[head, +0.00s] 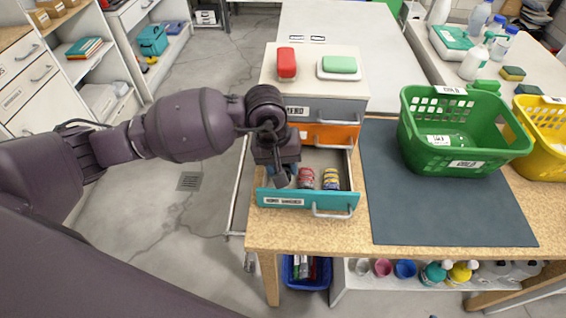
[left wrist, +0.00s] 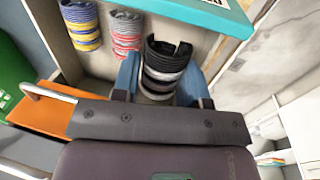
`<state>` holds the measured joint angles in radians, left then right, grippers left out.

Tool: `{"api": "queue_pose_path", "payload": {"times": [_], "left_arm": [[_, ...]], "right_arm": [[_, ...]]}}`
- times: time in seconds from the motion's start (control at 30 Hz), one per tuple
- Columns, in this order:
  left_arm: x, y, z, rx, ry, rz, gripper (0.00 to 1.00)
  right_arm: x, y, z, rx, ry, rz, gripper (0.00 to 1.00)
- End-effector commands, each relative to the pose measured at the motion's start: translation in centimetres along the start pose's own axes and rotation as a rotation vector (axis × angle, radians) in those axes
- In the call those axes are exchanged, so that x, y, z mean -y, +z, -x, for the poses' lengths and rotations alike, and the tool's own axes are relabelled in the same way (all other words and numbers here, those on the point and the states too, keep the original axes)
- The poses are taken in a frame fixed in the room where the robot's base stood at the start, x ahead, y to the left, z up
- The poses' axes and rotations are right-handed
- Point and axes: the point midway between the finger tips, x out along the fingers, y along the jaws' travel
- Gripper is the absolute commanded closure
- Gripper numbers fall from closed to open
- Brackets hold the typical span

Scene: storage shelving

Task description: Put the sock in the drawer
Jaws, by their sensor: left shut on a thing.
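The drawer with a teal front (head: 330,203) is pulled open from the small cabinet on the wooden table. My left gripper (head: 280,182) points down into the left part of this drawer. In the left wrist view its two blue fingers (left wrist: 158,84) are shut on a rolled dark sock with grey and white stripes (left wrist: 163,68). In the head view the gripper hides this sock. Beside it in the drawer lie a red-grey rolled sock (head: 306,178) and a yellow-blue rolled sock (head: 330,179). Whether the held sock touches the drawer floor I cannot tell. My right gripper is not in view.
An orange drawer (head: 333,134) sits above the open one. A red item (head: 286,63) and a green item on a white dish (head: 340,65) lie on the cabinet top.

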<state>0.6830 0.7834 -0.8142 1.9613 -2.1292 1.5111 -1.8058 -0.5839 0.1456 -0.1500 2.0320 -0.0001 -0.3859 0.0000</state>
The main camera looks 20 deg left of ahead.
Motion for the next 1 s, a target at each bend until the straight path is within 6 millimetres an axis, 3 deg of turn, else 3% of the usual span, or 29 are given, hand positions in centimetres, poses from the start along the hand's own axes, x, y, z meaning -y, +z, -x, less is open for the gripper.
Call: {"api": "queue_pose_path", "payload": {"times": [0.03,0.2,0.57,1.0], "left_arm": [[0.0,0.0,0.0,0.0,0.0,0.0,0.57],[0.0,0.0,0.0,0.0,0.0,0.0,0.31],[0.0,0.0,0.5,-0.001,0.0,-0.001,0.3],[0.0,-0.1,7.5,-0.004,0.0,-0.001,0.3]], "right_arm": [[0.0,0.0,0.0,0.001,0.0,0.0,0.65],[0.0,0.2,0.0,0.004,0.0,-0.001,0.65],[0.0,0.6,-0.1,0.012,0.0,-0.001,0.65],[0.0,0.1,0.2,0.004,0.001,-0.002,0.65]]}}
